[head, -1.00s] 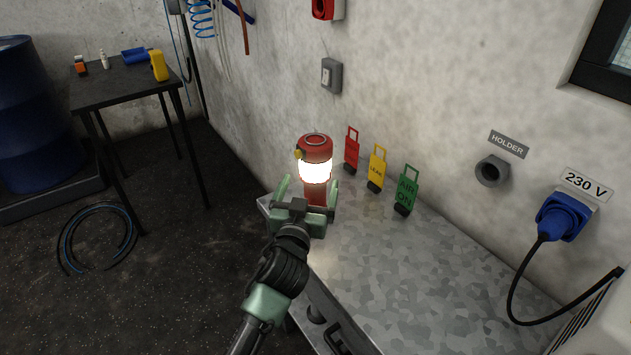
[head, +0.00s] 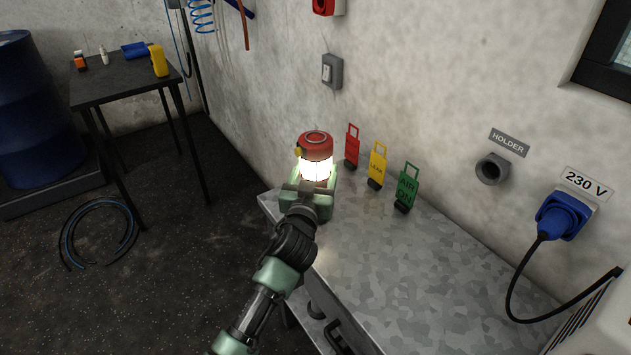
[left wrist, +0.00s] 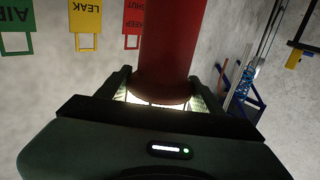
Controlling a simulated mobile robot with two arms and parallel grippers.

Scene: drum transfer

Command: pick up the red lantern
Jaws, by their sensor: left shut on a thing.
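The red lantern (head: 315,143) has a red cap, a glowing white band and a small yellow knob. It is upright at the far left corner of the metal bench top (head: 400,270); its lower part is hidden behind my gripper. My left gripper (head: 314,176) is shut on the lantern, one finger on each side. In the left wrist view the lantern's red body (left wrist: 172,45) is between the two fingers (left wrist: 170,85). Whether its base touches the bench is hidden. My right gripper is not in view.
Red (head: 352,147), yellow (head: 377,166) and green (head: 407,187) tags stand along the wall right of the lantern. A blue plug (head: 563,216) with a black cable is at the right. The bench's middle is clear. A dark table (head: 120,85) stands at the back left.

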